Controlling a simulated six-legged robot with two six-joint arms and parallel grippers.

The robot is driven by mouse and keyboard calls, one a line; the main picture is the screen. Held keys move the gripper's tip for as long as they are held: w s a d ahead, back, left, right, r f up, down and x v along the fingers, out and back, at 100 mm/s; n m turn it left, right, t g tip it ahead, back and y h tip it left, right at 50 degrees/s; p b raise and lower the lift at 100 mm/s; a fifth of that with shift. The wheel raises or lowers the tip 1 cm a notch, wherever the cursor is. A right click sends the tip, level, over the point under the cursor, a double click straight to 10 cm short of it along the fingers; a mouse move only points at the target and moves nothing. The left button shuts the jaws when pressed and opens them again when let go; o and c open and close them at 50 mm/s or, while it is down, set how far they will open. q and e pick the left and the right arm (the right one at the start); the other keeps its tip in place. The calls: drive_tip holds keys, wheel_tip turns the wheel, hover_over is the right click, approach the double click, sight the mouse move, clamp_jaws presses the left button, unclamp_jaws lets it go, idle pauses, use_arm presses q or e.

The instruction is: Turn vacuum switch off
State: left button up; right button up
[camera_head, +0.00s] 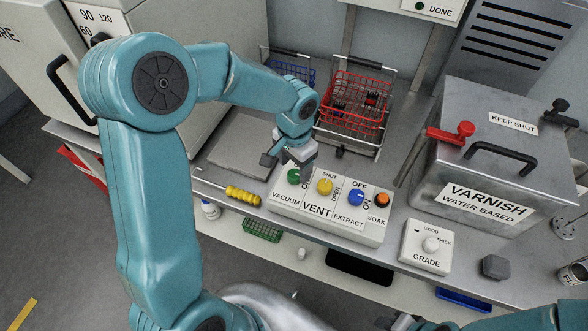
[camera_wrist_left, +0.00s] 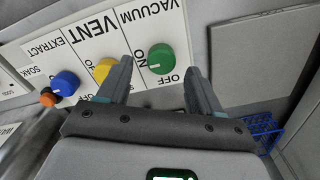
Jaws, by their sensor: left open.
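The green vacuum knob (camera_head: 294,176) is at the left end of the white switch panel (camera_head: 330,224). In the left wrist view the green knob (camera_wrist_left: 161,58) sits between "ON" and "OFF" labels; its pale mark points left, towards the "ON" side. My left gripper (camera_head: 296,167) is open and empty over the knob. The knob is partly hidden by the gripper in the head view. My right gripper does not show.
The yellow vent knob (camera_head: 325,186), blue extract knob (camera_head: 356,198) and orange soak button (camera_head: 382,199) are close by on the panel. A yellow screwdriver (camera_head: 243,195) lies to the left. A red basket (camera_head: 352,104) stands behind; a varnish tank (camera_head: 487,160) stands at right.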

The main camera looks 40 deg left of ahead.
sight(295, 173)
use_arm(q)
wheel_tip(295, 173, down, 3)
drive_tip(key=shift+w+r, duration=0.1)
drive_tip(key=shift+w, duration=0.05)
drive_tip(key=shift+f, duration=0.45)
drive_tip(key=shift+c, duration=0.3)
drive_tip(key=c, duration=1)
